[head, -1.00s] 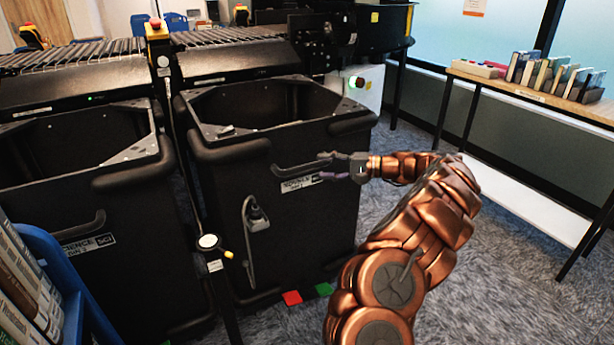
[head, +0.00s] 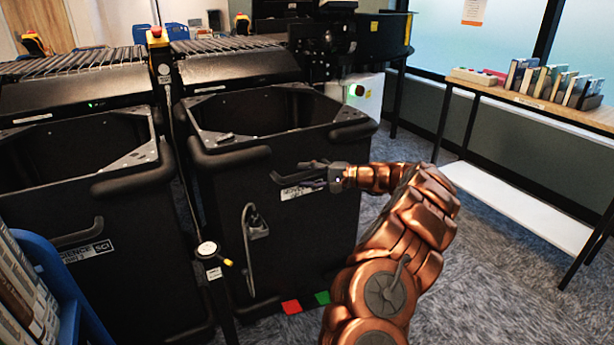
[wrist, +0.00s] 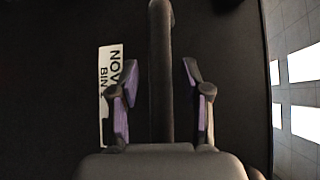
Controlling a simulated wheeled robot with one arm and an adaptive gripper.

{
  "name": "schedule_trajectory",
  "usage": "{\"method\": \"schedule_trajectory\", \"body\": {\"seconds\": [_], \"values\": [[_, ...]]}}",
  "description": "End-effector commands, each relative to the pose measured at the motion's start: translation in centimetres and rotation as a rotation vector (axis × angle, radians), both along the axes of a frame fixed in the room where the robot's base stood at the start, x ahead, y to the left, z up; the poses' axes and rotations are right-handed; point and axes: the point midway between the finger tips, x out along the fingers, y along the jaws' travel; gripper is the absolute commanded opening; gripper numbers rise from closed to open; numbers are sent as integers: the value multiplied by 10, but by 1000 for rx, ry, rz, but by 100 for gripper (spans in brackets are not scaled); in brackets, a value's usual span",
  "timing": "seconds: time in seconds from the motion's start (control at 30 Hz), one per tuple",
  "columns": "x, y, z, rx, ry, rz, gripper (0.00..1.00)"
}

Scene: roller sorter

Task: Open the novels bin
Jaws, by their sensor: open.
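The novels bin (head: 240,230) is a tall black bin standing under the roller sorter, with an open top. Its front has a dark bar handle (wrist: 160,70) and a white label (wrist: 110,90) reading "NOV… BIN". My gripper (head: 305,172) is at the front of this bin, at the handle. In the wrist view, my two purple-padded fingers (wrist: 158,100) are open on either side of the handle, with gaps between each finger and the bar. In the head view, my gripper hides part of the handle and label.
The science bin (head: 105,240) stands to the left, with a post carrying a gauge (head: 207,249) between the bins. Red (head: 291,306) and green (head: 322,297) floor markers lie before the novels bin. A table with books (head: 550,85) stands right. Carpet between is clear.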

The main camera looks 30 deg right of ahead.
Motion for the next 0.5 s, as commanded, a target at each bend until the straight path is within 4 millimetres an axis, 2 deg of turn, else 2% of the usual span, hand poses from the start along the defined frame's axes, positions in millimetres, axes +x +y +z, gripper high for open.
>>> {"method": "schedule_trajectory", "body": {"seconds": [0.13, 0.5], "values": [[0, 0, 0, 0, 0, 0, 48], [0, 0, 0, 0, 0, 0, 9]]}}
